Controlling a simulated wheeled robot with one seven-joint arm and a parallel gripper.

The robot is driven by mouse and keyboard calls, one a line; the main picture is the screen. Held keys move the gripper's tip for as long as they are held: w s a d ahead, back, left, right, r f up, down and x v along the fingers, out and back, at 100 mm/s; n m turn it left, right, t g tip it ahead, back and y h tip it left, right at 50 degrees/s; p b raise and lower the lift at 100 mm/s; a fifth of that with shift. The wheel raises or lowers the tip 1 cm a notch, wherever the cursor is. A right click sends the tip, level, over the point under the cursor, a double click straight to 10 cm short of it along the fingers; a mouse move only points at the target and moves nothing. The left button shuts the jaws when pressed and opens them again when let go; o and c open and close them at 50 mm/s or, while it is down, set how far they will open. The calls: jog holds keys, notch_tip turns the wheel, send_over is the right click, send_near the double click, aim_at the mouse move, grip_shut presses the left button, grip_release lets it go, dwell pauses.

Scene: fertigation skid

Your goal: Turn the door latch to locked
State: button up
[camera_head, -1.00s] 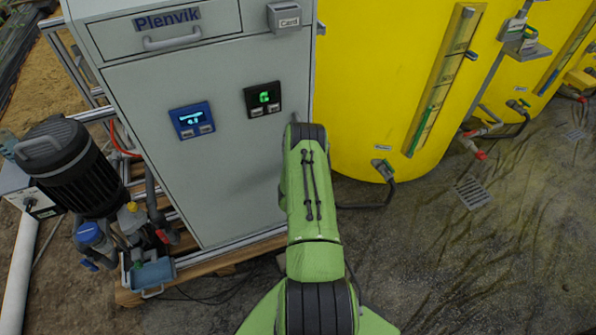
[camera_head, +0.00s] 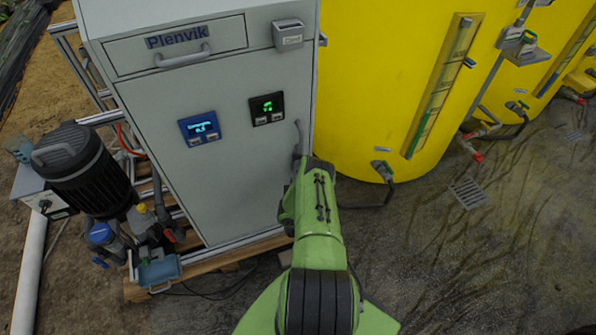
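The grey cabinet door (camera_head: 235,185) fills the centre left and looks closed. A slim grey upright piece, seemingly the door latch (camera_head: 298,132), shows near the door's right edge, just above the end of my green arm. Its lower end and exact setting are hard to make out. My arm reaches up from the bottom of the view to this right edge of the door. My gripper is hidden behind the arm, so its fingers and any contact with the latch cannot be seen.
The door carries a blue display (camera_head: 199,128) and a black display (camera_head: 267,108). Above are a drawer (camera_head: 180,45) and a small grey box (camera_head: 288,34). A yellow tank (camera_head: 385,80) stands close on the right. A black pump motor (camera_head: 80,170) stands left. Wet floor lies right.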

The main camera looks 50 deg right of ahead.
dwell(0.4)
jog(key=o, duration=1)
jog(key=shift+o, duration=0.2)
jog(key=shift+f, duration=0.1)
